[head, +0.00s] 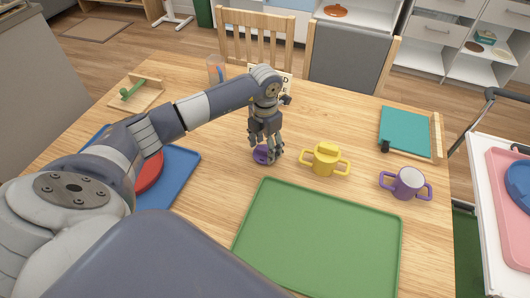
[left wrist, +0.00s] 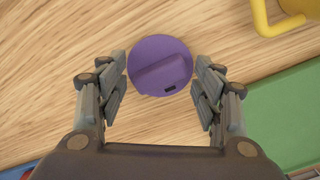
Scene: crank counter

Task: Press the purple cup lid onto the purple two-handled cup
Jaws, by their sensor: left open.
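The purple cup lid (head: 262,155) lies on the wooden table, partly hidden by my left gripper (head: 268,152) in the head view. In the left wrist view the round lid (left wrist: 160,66) with its raised bar lies between the open fingers of my left gripper (left wrist: 163,88), with a gap to the fingers on each side. The purple two-handled cup (head: 408,183) stands upright and open at the right of the table, its pale inside showing. My right gripper is not in view.
A yellow two-handled cup (head: 324,160) with a lid stands between the left gripper and the purple cup. A green tray (head: 318,240) lies in front. A blue tray (head: 180,172) with a red plate (head: 150,172) is at left. A teal board (head: 405,130) is at back right.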

